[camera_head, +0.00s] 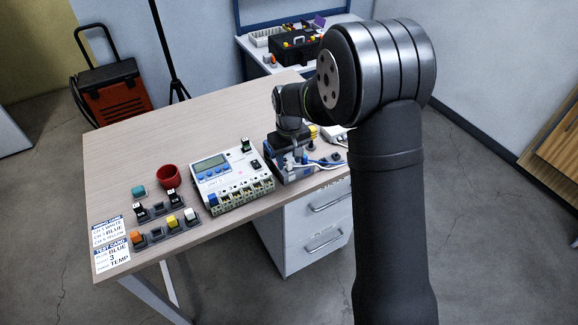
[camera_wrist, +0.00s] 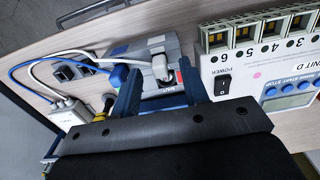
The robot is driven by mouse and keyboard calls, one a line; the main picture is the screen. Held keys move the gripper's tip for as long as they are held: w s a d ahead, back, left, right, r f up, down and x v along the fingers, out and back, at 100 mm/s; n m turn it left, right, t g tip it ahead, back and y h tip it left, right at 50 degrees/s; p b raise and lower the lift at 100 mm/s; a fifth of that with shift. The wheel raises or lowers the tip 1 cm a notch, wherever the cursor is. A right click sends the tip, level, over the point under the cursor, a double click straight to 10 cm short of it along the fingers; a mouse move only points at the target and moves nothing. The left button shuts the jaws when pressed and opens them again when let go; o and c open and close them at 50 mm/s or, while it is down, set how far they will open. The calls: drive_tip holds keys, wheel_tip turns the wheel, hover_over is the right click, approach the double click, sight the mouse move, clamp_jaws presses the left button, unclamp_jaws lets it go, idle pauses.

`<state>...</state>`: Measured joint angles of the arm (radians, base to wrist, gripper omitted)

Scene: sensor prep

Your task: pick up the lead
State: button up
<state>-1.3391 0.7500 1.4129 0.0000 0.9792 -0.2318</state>
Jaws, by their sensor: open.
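A white lead (camera_wrist: 60,57) and a blue lead (camera_wrist: 42,64) run in loops across the table in the wrist view. The white lead reaches a white plug (camera_wrist: 161,68) at a grey box (camera_wrist: 178,50); a blue block or plug (camera_wrist: 118,75) is beside the left finger. The leads also show in the head view (camera_head: 318,162), right of the gripper. My gripper (camera_wrist: 160,88) is open, its two blue fingers on either side of the white plug's end and the grey box. I cannot tell if they touch. In the head view my gripper (camera_head: 291,150) is partly hidden by my arm.
A white unit with a display (camera_head: 230,180) stands left of the gripper. A white adapter (camera_wrist: 66,112) is near the leads. The table's back left is clear (camera_head: 190,120).

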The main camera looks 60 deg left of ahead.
drive_tip(key=shift+f, duration=0.4)
drive_tip(key=shift+c, duration=0.4)
clamp_jaws()
